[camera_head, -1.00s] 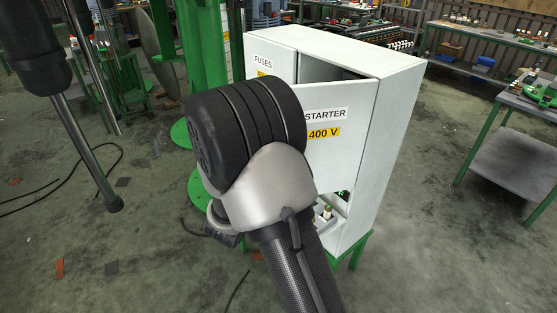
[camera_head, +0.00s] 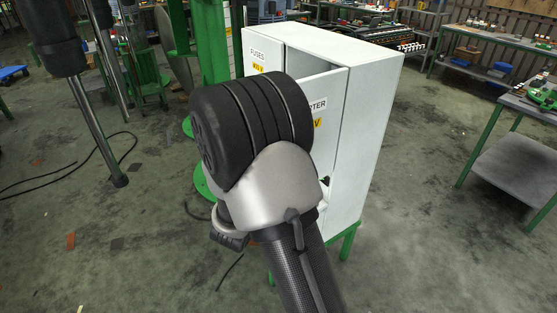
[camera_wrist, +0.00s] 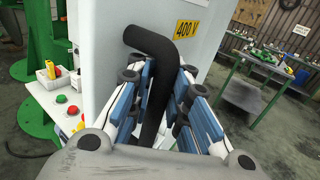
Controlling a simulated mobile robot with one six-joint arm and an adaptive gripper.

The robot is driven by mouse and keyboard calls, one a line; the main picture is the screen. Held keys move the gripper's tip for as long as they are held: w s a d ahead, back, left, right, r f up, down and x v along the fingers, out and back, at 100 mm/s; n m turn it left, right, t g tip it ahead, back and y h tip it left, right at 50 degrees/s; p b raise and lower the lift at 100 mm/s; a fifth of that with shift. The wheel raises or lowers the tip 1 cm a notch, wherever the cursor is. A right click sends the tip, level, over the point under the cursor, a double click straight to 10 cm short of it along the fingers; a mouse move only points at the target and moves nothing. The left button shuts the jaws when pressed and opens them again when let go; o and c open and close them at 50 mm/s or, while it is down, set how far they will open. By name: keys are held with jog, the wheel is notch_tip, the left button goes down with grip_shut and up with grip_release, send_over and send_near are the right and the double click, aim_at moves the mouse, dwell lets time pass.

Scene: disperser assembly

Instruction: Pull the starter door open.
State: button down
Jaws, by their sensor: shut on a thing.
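The white starter door (camera_head: 318,90) stands partly open on the right side of the grey-white cabinet (camera_head: 359,130). Part of its STARTER label and its yellow voltage label show; my wrist covers much of the rest. In the wrist view the white door (camera_wrist: 108,25) fills the upper middle, with a yellow 400 V label (camera_wrist: 187,28). A bent black handle (camera_wrist: 150,42) stands out from it. My gripper (camera_wrist: 163,95) is shut around the handle, its blue-padded fingers on both sides. In the head view the fingers are hidden behind my wrist.
The FUSES door (camera_head: 257,58) is left of the starter door. Red and green buttons (camera_wrist: 67,104) show at lower left in the wrist view. A green column (camera_head: 212,55) stands behind the cabinet. A workbench (camera_head: 515,108) is at right. Floor left and right of the cabinet is mostly clear.

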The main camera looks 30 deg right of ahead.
jog(key=shift+w+a, duration=0.1)
jog(key=shift+a, duration=0.05)
jog(key=c, duration=2)
grip_release()
jog(key=o, duration=0.3)
jog(key=shift+a+r, duration=0.1)
jog(key=shift+a, duration=0.15)
jog(key=shift+o, duration=0.8)
jog(key=shift+d, duration=0.15)
jog(key=v, duration=1.2)
